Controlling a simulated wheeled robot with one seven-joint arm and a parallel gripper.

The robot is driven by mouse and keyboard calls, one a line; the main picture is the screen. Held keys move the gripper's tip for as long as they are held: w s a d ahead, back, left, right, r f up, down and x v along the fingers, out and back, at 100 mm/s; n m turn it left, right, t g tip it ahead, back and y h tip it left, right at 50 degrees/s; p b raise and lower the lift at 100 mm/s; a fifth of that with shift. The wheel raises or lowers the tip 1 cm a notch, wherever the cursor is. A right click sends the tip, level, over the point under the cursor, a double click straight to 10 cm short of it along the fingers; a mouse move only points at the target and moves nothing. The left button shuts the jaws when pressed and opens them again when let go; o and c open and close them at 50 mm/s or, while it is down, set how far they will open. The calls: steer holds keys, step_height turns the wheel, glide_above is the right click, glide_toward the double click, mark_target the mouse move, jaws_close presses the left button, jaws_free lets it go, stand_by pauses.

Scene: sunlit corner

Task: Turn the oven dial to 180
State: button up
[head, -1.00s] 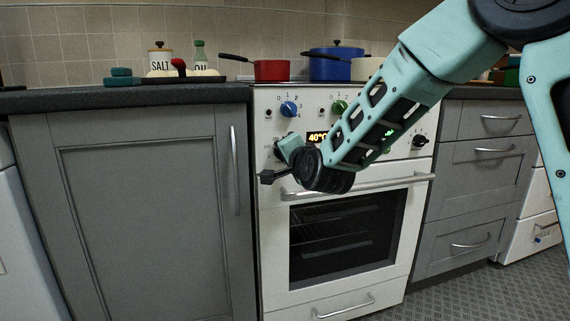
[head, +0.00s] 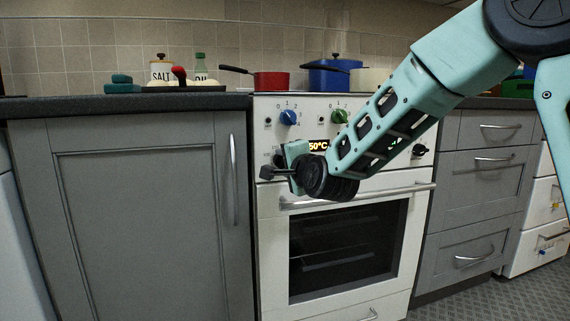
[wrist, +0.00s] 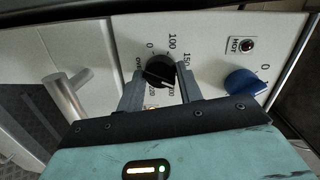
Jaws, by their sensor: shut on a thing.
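The oven dial is a black round knob (wrist: 159,70) on the white oven panel, with 0, 100, 150 and 200 printed around it in the wrist view. My gripper (wrist: 161,88) has one finger on each side of the dial and is shut on it. In the head view my gripper (head: 290,152) is at the left of the panel and mostly hides the dial. The display (head: 319,146) beside it shows "50°C"; a digit before it may be hidden. The white pointer mark on the dial is too small to read exactly.
The oven door handle (head: 360,195) runs just below my wrist; it also shows at left in the wrist view (wrist: 66,95). Blue (head: 289,117) and green (head: 338,116) knobs sit above. A red pan (head: 272,82) and blue pot (head: 330,78) stand on the hob.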

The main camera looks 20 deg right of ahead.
steer(key=o, duration=1)
steer(key=shift+s, duration=0.1)
steer(key=s, duration=0.5)
steer(key=s+d+r+b, duration=0.1)
steer(key=s, duration=1.1)
steer(key=shift+d+r+b, duration=0.3)
